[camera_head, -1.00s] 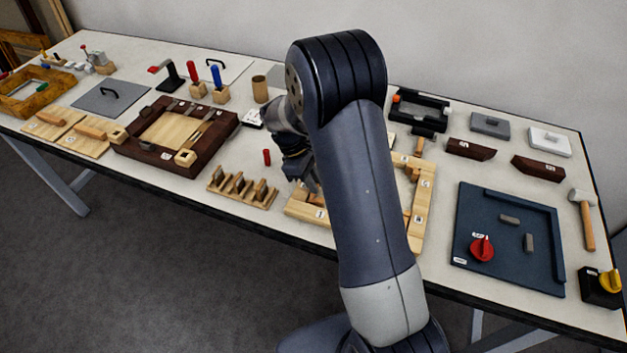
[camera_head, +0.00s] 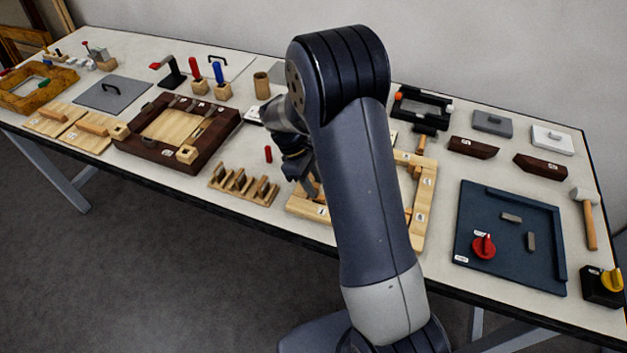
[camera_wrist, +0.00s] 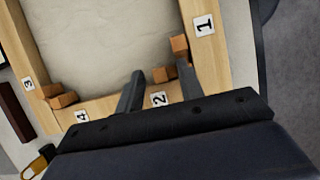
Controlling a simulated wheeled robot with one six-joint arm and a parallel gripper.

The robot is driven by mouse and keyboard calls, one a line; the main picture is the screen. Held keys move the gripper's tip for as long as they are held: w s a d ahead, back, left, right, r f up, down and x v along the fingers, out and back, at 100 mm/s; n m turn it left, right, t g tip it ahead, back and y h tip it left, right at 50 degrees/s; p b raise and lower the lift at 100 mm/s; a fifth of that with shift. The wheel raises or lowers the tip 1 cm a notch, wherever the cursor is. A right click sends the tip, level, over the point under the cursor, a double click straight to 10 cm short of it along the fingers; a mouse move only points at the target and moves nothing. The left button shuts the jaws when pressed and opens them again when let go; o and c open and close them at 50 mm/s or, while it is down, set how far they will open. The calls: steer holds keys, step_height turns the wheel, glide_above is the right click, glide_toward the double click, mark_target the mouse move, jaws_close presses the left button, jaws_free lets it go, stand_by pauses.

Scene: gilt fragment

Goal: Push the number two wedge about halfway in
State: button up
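The pale wooden frame (camera_head: 306,207) lies on the table, partly hidden behind my arm in the head view. In the wrist view its rails (camera_wrist: 105,107) carry labels 1, 2, 3 and 4. The number two label (camera_wrist: 158,98) shows between my fingers. A small orange-brown wedge (camera_wrist: 163,74) lies at the inner edge of the rail by this label, just in from the right finger; contact is unclear. Another wedge (camera_wrist: 180,45) sits near label 1. My gripper (camera_wrist: 160,80) has its fingers apart, low over this corner. It also shows in the head view (camera_head: 305,182).
More wedge blocks (camera_wrist: 62,100) sit at the frame's opposite corner. A slotted wooden rack (camera_head: 240,190) and a small red peg (camera_head: 268,154) stand left of my gripper. A dark wooden frame (camera_head: 150,150) lies farther left, a blue board (camera_head: 500,260) to the right.

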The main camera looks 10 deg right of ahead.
steer(key=b+v, duration=0.1)
steer(key=v, duration=0.9)
steer(key=shift+r, duration=0.4)
steer(key=p+x, duration=0.1)
steer(key=x, duration=0.9)
steer(key=shift+f, duration=0.25)
steer(key=shift+w+d+r, duration=0.1)
steer(key=shift+w+d, duration=0.15)
steer(key=shift+w, duration=0.35)
steer(key=shift+w+a+r, duration=0.1)
steer(key=shift+a+r, duration=0.15)
steer(key=shift+r, duration=0.45)
